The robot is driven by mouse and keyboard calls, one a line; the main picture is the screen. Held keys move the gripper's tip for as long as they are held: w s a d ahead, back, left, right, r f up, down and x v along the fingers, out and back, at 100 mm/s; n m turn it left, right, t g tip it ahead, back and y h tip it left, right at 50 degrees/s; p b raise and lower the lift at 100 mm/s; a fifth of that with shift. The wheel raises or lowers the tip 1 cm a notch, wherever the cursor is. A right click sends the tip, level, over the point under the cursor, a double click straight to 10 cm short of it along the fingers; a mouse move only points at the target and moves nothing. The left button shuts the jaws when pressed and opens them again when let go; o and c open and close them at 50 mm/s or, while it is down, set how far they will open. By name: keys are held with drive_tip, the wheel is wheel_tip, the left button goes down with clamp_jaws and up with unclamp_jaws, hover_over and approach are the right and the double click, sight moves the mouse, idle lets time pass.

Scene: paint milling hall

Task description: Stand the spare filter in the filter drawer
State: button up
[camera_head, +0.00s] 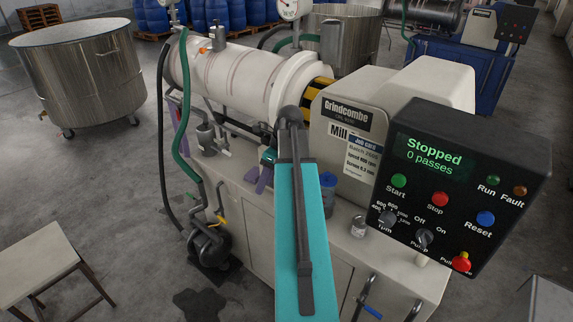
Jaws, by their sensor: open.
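I cannot make out a spare filter or an open filter drawer in this view. The mill's pale cabinet (232,205) has door or drawer fronts low down, with grey handles (362,292) at the right; I cannot tell whether one is the filter drawer. My teal arm reaches up from the bottom centre in front of the cabinet and covers part of it. Its dark end joint lies against the mill barrel's right end. My gripper's fingers cannot be made out beyond the arm.
The white mill barrel (225,75) lies above the cabinet. The black control panel (460,185) reads Stopped, 0 passes. A blue container (328,188) and small jar (358,227) stand on the cabinet top. A steel tub (85,80) and pale table (40,265) stand left; floor between is clear.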

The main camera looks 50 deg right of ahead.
drive_tip(key=a+f+n+g+y+b, duration=0.1)
drive_tip(key=a+f+n+g+b, duration=0.45)
drive_tip(key=a+f, duration=2.3)
drive_tip(key=s+a+f+n+g+h, duration=0.1)
drive_tip(key=s+a+f+n+h, duration=0.1)
drive_tip(key=s+a+f+n, duration=0.4)
drive_tip(key=s+a+f+n+g+h+b, duration=0.1)
drive_tip(key=s+a+f+n, duration=0.4)
drive_tip(key=s+f+n, duration=0.9)
wheel_tip(320, 180, down, 2)
drive_tip(key=n+g+h, duration=0.1)
drive_tip(key=n, duration=0.6)
drive_tip(key=shift+s+a+f, duration=0.2)
drive_tip(key=shift+s+a, duration=0.2)
drive_tip(key=shift+c, duration=0.4)
